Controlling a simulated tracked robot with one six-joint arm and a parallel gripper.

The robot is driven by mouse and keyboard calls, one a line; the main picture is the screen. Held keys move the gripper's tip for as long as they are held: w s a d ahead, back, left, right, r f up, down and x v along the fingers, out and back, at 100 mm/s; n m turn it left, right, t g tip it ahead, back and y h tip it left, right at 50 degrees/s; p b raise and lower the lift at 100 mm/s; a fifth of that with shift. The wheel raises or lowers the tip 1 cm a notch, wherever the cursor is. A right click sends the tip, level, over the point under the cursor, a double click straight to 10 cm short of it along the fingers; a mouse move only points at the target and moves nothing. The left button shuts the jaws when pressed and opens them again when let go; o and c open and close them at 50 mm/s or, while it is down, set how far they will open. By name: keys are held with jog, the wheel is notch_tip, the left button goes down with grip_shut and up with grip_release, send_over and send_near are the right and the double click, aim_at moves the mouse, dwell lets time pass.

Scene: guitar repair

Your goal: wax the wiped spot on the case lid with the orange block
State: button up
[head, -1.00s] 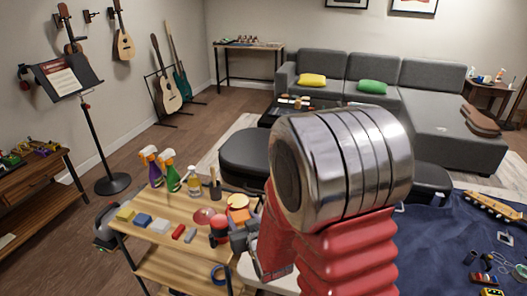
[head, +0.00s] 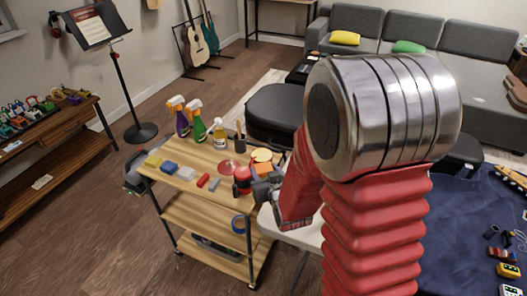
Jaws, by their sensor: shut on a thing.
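My gripper (head: 257,188) is low over the right end of the wooden cart top, partly hidden by my arm. It is shut. The orange block (head: 263,169) shows right against the gripper's far side and appears to be in its jaws, though the contact is too small to see clearly. A black case (head: 283,112) with a rounded end lies beyond the cart; its lid is partly covered by my arm. No wiped spot can be made out on the lid from here.
The cart (head: 195,155) carries spray bottles (head: 199,127), a yellow block (head: 153,162), a blue block (head: 170,168), a red block (head: 203,180), a red dish (head: 229,168) and a red-and-black round item (head: 241,179) close to my gripper. A music stand (head: 118,75) is at left.

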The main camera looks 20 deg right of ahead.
aim_at(256, 166)
jog(key=w+r, duration=0.1)
jog(key=r, duration=0.1)
jog(key=w+a+r, duration=0.1)
jog(key=r, duration=0.1)
jog(key=w+a+r, duration=0.1)
jog(key=r, duration=0.1)
jog(key=shift+w, duration=0.1)
jog(key=shift+a, duration=0.1)
